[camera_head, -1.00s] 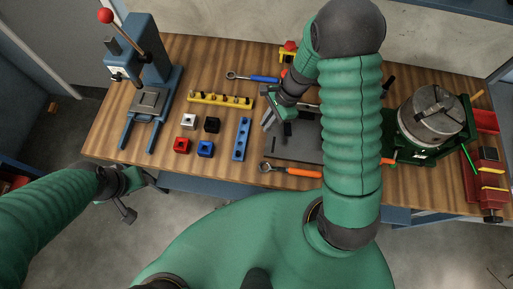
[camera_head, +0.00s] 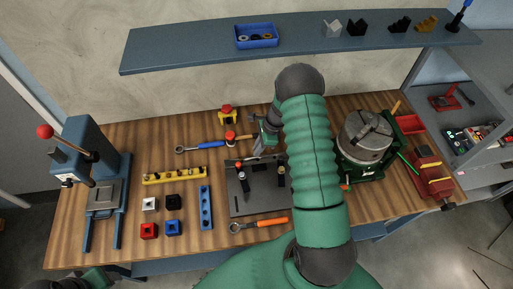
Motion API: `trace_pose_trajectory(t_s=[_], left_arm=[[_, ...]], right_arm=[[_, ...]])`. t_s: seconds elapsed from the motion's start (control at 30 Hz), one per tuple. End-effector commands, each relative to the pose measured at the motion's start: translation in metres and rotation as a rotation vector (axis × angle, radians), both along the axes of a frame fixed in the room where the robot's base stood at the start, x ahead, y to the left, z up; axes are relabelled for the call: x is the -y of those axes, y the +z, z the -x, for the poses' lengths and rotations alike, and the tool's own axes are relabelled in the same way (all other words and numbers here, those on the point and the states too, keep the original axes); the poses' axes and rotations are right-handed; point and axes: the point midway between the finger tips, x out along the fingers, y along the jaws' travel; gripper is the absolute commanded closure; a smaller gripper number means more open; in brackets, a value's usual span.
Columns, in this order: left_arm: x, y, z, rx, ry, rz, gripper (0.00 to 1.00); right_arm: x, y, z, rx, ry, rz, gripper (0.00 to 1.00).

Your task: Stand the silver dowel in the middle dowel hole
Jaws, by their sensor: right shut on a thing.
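My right gripper (camera_head: 258,152) is shut, over the far edge of the dark grey plate (camera_head: 238,208). What it holds looks like the silver dowel, but it is too small and too covered by the fingers to make out clearly. The plate carries black upright parts, and I cannot tell its holes apart at this size. My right arm hides the plate's right side. A blue bar with a row of round holes (camera_head: 205,207) lies left of the plate. A yellow rack (camera_head: 175,175) with several small pegs lies further left. Only a bit of my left gripper (camera_head: 118,271) shows at the bottom left edge.
A blue-handled wrench (camera_head: 205,146) and red-and-yellow parts (camera_head: 228,115) lie behind the plate. An orange-handled wrench (camera_head: 260,224) lies in front. Small blocks (camera_head: 172,228) and a press (camera_head: 90,170) stand left, a chuck (camera_head: 365,137) right. A shelf (camera_head: 200,45) hangs above.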

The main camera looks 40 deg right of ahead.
Motion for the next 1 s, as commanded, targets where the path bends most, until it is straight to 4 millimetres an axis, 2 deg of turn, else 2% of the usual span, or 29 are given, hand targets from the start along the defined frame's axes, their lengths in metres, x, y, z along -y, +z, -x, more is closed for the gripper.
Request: trace_pose_trajectory(t_s=[0.03,0.2,1.0], left_arm=[[0.000,-0.009,0.000,0.000,0.000,0.000,0.45],[0.000,-0.016,0.000,0.000,0.000,0.000,0.45],[0.000,-0.014,0.000,0.000,0.000,0.000,0.45]], right_arm=[[0.000,-0.010,0.000,0.000,0.000,0.000,1.00],[0.001,-0.020,0.000,0.001,0.000,0.000,1.00],[-0.002,-0.019,0.001,0.001,0.001,-0.001,1.00]])
